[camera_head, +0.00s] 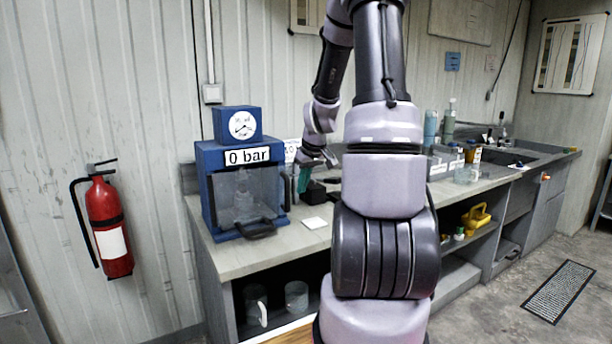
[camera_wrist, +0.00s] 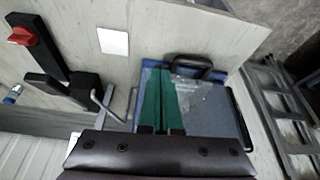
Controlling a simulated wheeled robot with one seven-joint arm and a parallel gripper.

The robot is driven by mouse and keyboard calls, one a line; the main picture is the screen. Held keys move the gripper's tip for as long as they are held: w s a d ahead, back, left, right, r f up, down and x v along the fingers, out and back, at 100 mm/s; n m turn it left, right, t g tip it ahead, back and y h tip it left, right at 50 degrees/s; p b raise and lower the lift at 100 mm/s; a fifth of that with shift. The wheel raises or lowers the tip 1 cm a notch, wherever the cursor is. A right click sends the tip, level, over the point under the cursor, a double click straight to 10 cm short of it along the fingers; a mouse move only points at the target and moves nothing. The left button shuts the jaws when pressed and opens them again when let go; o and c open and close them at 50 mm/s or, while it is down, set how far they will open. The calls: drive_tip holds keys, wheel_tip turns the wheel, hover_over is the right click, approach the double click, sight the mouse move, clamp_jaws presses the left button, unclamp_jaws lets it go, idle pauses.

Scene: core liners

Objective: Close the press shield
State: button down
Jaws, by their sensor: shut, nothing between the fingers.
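The blue press (camera_head: 215,180) stands on the left end of the counter, with a gauge on top and a "0 bar" label. Its clear shield (camera_head: 236,190) hangs down over the front opening, with a dark handle (camera_head: 257,229) at its lower edge. I cannot tell whether it is fully seated. In the wrist view the shield (camera_wrist: 208,105) and handle (camera_wrist: 190,62) lie beyond my fingers. Contact with the press is not visible.
A black device with a red knob (camera_wrist: 22,30) and a white square card (camera_head: 314,223) lie on the counter right of the press. Bottles (camera_head: 430,128) and a sink are farther right. A fire extinguisher (camera_head: 108,225) hangs on the left wall. The counter's front edge is clear.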

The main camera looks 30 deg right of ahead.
sight(289, 204)
drive_tip(key=w+f, duration=0.3)
drive_tip(key=w, duration=0.2)
drive_tip(key=shift+w+a+f, duration=0.15)
drive_tip(key=shift+a, duration=0.25)
drive_tip(key=shift+w, duration=0.1)
drive_tip(key=w, duration=0.1)
drive_tip(key=w+d+n, duration=0.1)
drive_tip(key=w, duration=0.1)
drive_tip(key=shift+n+y, duration=0.3)
